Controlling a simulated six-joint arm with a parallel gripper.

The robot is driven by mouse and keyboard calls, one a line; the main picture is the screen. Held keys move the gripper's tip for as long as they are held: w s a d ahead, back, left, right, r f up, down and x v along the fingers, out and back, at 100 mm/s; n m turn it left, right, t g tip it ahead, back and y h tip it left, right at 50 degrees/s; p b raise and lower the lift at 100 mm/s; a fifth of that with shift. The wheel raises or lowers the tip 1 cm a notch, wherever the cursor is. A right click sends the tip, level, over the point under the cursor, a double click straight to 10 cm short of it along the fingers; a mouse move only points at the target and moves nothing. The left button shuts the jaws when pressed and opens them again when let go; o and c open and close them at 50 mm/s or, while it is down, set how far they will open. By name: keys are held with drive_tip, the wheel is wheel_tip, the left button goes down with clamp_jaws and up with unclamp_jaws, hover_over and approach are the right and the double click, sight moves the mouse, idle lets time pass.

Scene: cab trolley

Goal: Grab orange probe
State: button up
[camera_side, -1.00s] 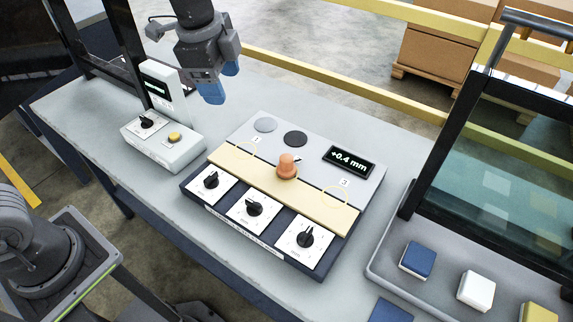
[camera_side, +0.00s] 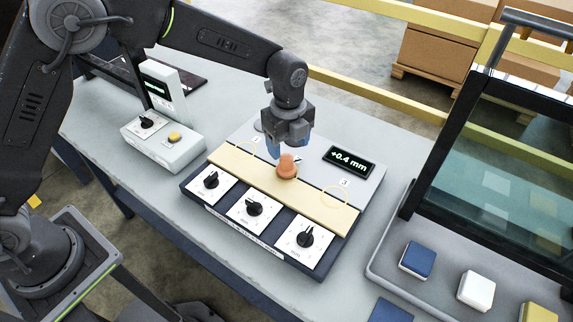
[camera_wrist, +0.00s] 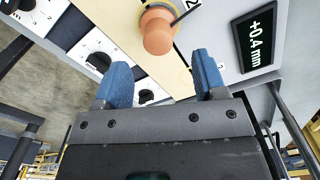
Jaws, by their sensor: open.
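The orange probe (camera_side: 287,166) stands upright on the tan strip (camera_side: 235,164) of the console, by the middle position. My gripper (camera_side: 287,148) is above and just behind it in the side view, with blue fingertips close to the probe's top. In the wrist view the gripper (camera_wrist: 160,80) is open, its two blue fingers apart with nothing between them. The probe (camera_wrist: 157,30) shows there beyond the fingertips, roughly centred between them. I cannot tell from the side view whether a finger touches it.
The console's display (camera_side: 348,161) reads +0.4 mm, and three black knobs (camera_side: 254,208) line its front. A grey box with a yellow button (camera_side: 174,137) stands to the left. A tray (camera_side: 380,262) with coloured blocks and a dark-framed glass panel (camera_side: 500,165) stand at the right.

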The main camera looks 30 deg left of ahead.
sight(287, 157)
drive_tip(key=shift+a+f, duration=0.2)
drive_tip(key=shift+f, duration=2.9)
drive_tip(key=c, duration=0.9)
drive_tip(key=shift+r, duration=0.15)
